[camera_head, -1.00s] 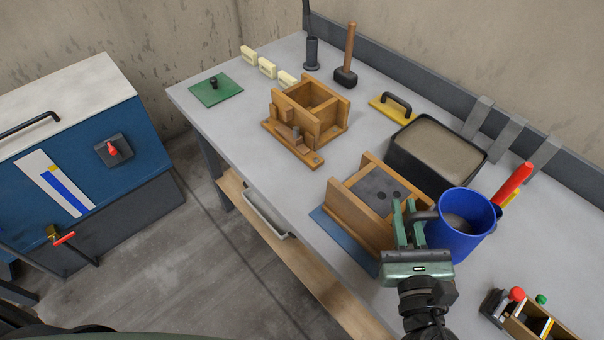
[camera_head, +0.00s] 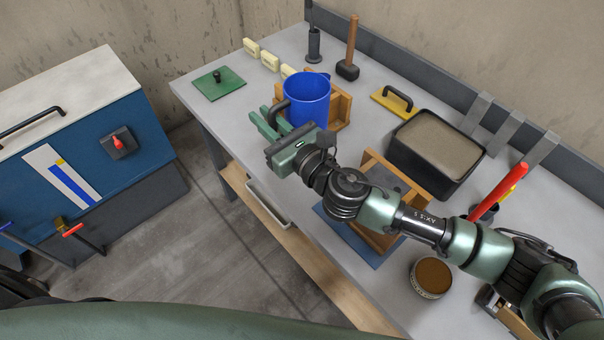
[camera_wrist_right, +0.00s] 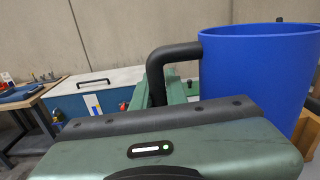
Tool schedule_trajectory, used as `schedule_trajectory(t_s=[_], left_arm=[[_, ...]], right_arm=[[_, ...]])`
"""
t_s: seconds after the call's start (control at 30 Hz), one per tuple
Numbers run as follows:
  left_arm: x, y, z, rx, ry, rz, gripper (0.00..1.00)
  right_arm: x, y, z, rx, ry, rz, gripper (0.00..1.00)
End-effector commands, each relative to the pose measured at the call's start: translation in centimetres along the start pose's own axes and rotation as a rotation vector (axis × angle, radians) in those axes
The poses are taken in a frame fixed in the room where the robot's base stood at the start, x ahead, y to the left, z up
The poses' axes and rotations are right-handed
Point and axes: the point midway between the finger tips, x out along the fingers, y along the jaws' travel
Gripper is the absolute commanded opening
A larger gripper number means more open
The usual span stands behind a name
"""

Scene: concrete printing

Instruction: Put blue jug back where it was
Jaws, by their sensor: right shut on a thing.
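The blue jug (camera_head: 307,101) is held by its black handle in my right gripper (camera_head: 272,122). In the head view it covers much of the wooden mould (camera_head: 341,108) toward the far left part of the bench. It looks roughly upright; whether it is clear of the mould or touches it I cannot tell. The right wrist view shows the jug's blue side (camera_wrist_right: 255,78) and the handle (camera_wrist_right: 168,62) close by the gripper. My left gripper is in neither view.
A second wooden mould (camera_head: 372,235) on a blue mat lies under my right arm. A black tub (camera_head: 440,188) of grey material, a mallet (camera_head: 348,68) and a yellow float (camera_head: 390,105) stand behind. A round brown-filled tin (camera_head: 432,276) is near the front. A green plate (camera_head: 213,88) lies far left.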

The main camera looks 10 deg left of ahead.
Motion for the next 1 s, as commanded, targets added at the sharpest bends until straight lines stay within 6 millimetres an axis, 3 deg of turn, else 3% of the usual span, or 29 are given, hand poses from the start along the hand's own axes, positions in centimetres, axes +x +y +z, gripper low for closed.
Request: schedule_trajectory(t_s=[0.17, 0.6, 0.87, 1.0], left_arm=[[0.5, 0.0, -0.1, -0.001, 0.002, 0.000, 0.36], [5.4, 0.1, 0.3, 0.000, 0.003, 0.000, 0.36], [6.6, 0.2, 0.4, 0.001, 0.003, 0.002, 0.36], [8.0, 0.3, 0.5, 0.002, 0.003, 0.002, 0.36]], right_arm=[[0.7, 0.1, -2.2, 0.005, 0.000, 0.015, 0.00], [0.6, 0.5, -13.4, 0.006, -0.004, 0.013, 0.00], [0.6, 0.6, -15.6, 0.002, -0.005, 0.015, 0.00], [0.6, 0.6, -17.8, 0.005, -0.003, 0.012, 0.00]])
